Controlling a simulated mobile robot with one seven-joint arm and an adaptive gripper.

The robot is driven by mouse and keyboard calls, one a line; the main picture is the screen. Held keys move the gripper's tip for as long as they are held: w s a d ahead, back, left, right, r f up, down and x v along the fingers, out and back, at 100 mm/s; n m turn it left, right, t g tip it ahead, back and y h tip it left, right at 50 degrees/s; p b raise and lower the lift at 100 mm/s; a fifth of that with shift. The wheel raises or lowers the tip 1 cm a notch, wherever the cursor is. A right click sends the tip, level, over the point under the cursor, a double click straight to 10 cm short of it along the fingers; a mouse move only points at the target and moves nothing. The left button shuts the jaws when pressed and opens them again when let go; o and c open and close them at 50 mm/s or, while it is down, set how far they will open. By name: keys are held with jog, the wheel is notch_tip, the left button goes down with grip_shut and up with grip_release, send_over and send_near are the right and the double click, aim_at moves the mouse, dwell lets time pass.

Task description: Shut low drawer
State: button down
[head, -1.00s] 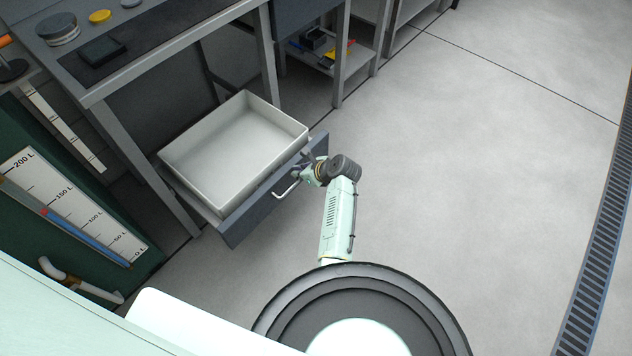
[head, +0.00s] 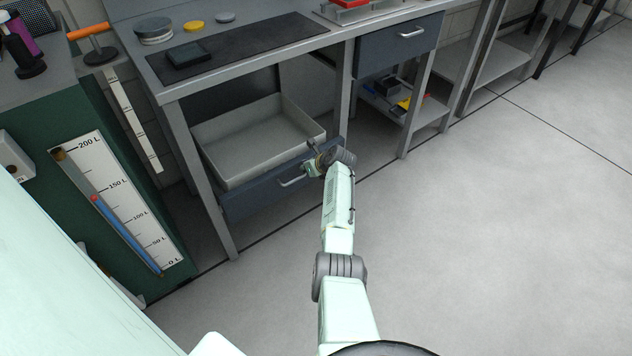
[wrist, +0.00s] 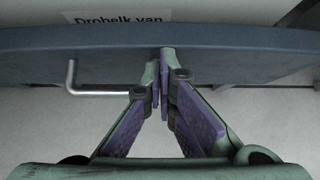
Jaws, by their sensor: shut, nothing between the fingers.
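The low drawer (head: 272,190) under the workbench has a blue-grey front and a pale open-topped bin. It is still partly out, its bin showing below the bench top. Its bar handle (head: 291,183) sits on the front and also shows in the wrist view (wrist: 95,92). My gripper (head: 312,160) is at the drawer front, right of the handle. In the wrist view my gripper (wrist: 162,62) has its fingertips together, at the blue-grey front panel (wrist: 230,40), with nothing between them. Whether they press on it is hard to tell.
The workbench leg (head: 200,180) stands left of the drawer. A second, upper drawer (head: 395,40) to the right is shut. A green cabinet with a litre gauge (head: 120,205) is at the left. Open grey floor (head: 480,220) lies to the right.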

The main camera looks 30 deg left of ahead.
jog(key=shift+w+a+f+b, duration=0.1)
jog(key=shift+w+a+b, duration=0.15)
jog(key=shift+a, duration=0.3)
jog(key=shift+w+a+b, duration=0.1)
jog(key=shift+a+b, duration=0.15)
jog(key=shift+a, duration=0.25)
jog(key=shift+w+a+r, duration=0.1)
jog(key=shift+r, duration=0.15)
